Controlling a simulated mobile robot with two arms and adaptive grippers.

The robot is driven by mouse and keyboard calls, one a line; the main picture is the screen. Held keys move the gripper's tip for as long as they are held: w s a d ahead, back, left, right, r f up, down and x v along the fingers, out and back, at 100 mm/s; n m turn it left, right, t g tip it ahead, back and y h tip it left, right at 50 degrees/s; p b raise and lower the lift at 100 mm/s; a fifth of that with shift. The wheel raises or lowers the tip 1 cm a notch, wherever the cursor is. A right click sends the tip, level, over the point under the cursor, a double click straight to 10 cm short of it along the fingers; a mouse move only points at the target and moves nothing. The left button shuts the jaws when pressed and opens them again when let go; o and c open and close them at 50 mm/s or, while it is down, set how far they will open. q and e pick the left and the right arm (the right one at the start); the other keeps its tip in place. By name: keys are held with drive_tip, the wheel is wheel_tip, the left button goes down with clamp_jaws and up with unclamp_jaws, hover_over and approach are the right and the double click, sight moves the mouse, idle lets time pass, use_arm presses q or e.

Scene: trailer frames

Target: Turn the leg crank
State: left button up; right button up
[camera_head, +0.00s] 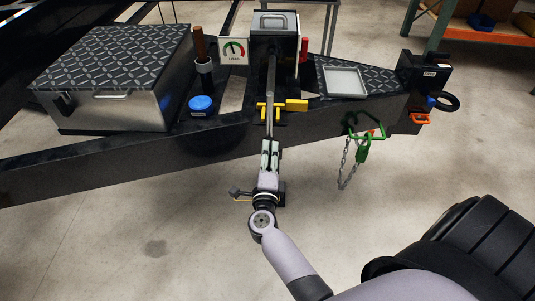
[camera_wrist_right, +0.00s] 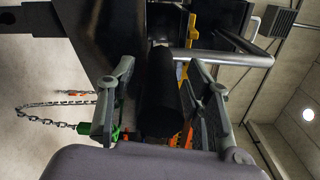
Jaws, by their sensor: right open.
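The leg crank's silver bar (camera_head: 270,95) hangs down the front of the trailer frame, below a box with a grey handle. My right gripper (camera_head: 269,148) is at the bar's lower end in the head view. In the right wrist view, the crank's black cylindrical grip (camera_wrist_right: 161,95) lies between the two fingers of my right gripper (camera_wrist_right: 162,92). The fingers are apart, with gaps beside the grip, so it is open around it. The silver bar shows to the right there. In the head view, the gripper hides the grip. My left gripper is not in view.
The dark trailer frame (camera_head: 80,169) runs across behind my gripper. A yellow part (camera_head: 296,105) sits beside the bar. A green lock (camera_head: 363,150) with a chain (camera_head: 343,170) hangs to the right. A tread-plate box (camera_head: 110,85) stands left. The floor in front is clear.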

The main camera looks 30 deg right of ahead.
drive_tip(key=v, duration=0.7)
drive_tip(key=shift+w, duration=0.1)
idle(0.4)
